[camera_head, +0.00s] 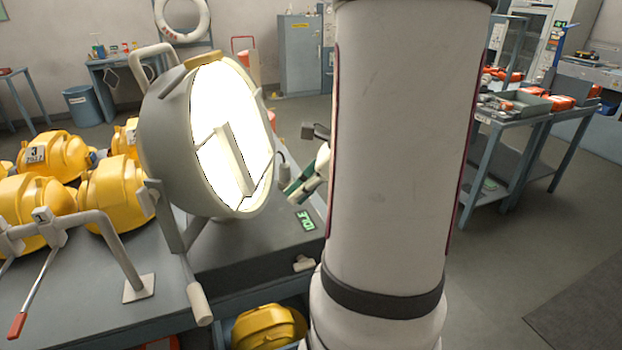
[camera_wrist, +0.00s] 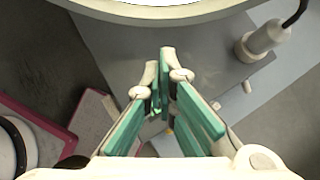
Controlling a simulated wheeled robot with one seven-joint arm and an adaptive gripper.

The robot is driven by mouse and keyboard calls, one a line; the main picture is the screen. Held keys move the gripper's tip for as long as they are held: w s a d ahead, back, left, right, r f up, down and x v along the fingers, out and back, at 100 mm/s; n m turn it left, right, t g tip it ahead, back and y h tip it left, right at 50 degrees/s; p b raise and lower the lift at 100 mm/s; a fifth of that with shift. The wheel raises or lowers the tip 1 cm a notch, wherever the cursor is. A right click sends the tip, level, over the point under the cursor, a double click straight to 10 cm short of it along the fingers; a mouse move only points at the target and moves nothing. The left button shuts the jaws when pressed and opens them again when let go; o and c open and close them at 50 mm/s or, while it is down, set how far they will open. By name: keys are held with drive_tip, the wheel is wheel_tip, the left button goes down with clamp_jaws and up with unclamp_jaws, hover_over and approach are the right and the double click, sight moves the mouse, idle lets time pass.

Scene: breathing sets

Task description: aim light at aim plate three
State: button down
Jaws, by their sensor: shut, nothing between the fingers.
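The light (camera_head: 160,140) is a large grey round lamp with a bright white face, standing on the bench at centre left in the head view. Its lit face points right. It has a bent handle (camera_head: 140,52) at the top and a pale grip (camera_head: 199,304) low at the front. Its pale rim (camera_wrist: 170,14) crosses the top of the wrist view. My gripper (camera_wrist: 163,75) has green finger pads and is shut and empty, just short of the rim in that view. In the head view my gripper (camera_head: 298,188) is right of the lamp, partly hidden by my arm. I cannot identify aim plate three.
Several yellow cases (camera_head: 118,195) stand on the bench (camera_head: 240,245) left of the lamp, one labelled 3. A metal rail (camera_head: 100,222) with a red-tipped lever (camera_head: 17,325) is at the front left. A small display (camera_head: 307,220) reads IDLE. My arm hides the middle.

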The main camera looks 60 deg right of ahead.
drive_tip(key=shift+w+a+f, duration=0.15)
drive_tip(key=shift+w+a, duration=0.2)
drive_tip(key=shift+w, duration=0.4)
drive_tip(key=shift+w+a+f, duration=0.15)
drive_tip(key=shift+w+a, duration=0.2)
drive_tip(key=shift+w, duration=0.4)
